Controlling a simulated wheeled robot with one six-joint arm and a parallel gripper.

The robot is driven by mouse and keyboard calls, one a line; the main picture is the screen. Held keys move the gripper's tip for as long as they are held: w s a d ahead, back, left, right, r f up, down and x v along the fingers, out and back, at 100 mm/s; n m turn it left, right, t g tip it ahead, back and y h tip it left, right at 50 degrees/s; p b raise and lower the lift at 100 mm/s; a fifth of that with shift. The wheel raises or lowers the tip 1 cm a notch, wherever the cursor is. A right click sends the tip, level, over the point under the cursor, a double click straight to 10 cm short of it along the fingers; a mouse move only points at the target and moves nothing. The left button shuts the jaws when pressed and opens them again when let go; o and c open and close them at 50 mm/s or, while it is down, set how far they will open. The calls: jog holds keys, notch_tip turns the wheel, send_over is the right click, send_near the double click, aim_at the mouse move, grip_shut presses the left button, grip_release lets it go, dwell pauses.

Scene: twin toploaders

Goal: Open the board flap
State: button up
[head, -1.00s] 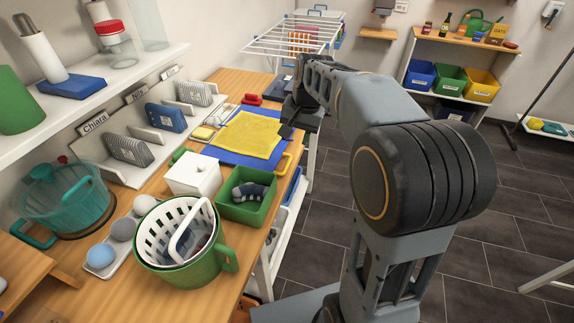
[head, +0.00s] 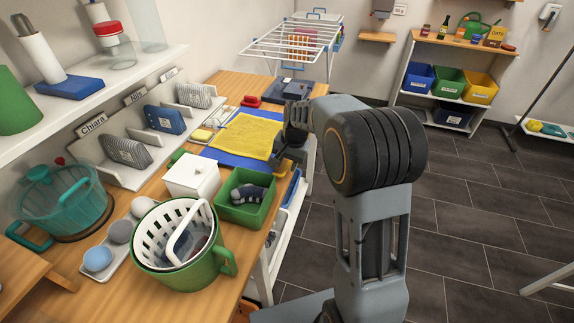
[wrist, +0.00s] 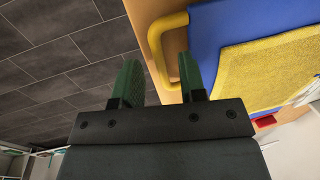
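The blue board (head: 212,153) lies flat on the wooden worktop with a yellow cloth (head: 243,137) spread on it. It also shows in the wrist view (wrist: 210,45), at upper right. A yellow handle (wrist: 157,42) stands out from the board's edge at the worktop's front. My gripper (wrist: 160,72) is open and empty, its two green-padded fingers apart. The handle lies just ahead of the fingertips, nearer the right finger; contact cannot be told. In the head view my gripper (head: 284,162) is beside the board's right edge and largely hides the handle.
A green bin (head: 245,211) with a dark striped item and a white lidded box (head: 192,176) stand near the board. A green bucket with a white basket (head: 180,238) is closer. A drying rack (head: 290,40) stands behind.

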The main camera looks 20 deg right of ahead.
jog(key=shift+a+f, duration=0.1)
jog(key=shift+f, duration=0.55)
grip_shut()
